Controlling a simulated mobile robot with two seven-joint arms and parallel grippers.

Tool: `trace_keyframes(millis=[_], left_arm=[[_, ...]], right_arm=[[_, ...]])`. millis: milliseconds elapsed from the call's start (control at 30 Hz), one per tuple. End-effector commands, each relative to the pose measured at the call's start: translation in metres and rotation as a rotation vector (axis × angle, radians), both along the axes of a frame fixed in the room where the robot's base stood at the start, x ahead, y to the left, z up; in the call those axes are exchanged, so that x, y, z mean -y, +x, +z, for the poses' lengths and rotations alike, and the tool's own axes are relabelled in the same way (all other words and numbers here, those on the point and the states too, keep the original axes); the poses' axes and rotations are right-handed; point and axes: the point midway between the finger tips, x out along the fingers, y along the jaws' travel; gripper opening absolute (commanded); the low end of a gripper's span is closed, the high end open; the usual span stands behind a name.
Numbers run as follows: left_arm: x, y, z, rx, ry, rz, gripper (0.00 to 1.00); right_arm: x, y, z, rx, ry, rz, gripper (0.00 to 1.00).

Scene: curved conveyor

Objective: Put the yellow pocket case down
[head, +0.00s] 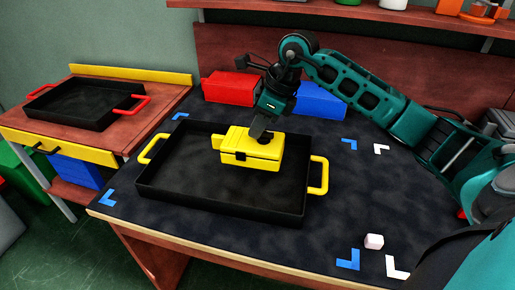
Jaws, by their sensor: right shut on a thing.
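The yellow pocket case (262,152) is a small yellow box with a dark latch on its front. It is at the black tray (190,201) with yellow handles, over the tray's back right part. I cannot tell whether it touches the tray's floor. My right gripper (261,131) comes down from above and is shut on the case's top; its fingertips are partly hidden. My left gripper is not in view.
A red box (230,86) and a blue box (320,101) stand behind the tray. A small white cube (374,241) lies at the front right. Another black tray (75,104) with red handles is on the left side table.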

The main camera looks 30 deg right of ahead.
Motion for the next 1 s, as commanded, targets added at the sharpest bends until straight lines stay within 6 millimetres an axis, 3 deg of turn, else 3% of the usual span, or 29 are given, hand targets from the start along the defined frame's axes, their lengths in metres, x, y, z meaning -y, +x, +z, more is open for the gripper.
trace_keyframes(millis=[267,500,900,933,1000], left_arm=[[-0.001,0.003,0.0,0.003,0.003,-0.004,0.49],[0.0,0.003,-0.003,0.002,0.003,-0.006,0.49],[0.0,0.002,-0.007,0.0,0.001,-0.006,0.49],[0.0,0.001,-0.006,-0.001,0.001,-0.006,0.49],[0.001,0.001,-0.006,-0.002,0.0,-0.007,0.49]], right_arm=[[0.0,0.0,-0.024,0.0,0.001,0.0,0.0],[0.0,0.0,-0.058,0.0,0.001,-0.001,0.0],[0.0,0.0,-0.063,0.002,-0.001,-0.001,0.0],[0.0,0.0,-0.062,0.001,0.0,0.0,0.13],[0.0,0.0,-0.062,0.001,-0.001,0.0,0.19]])
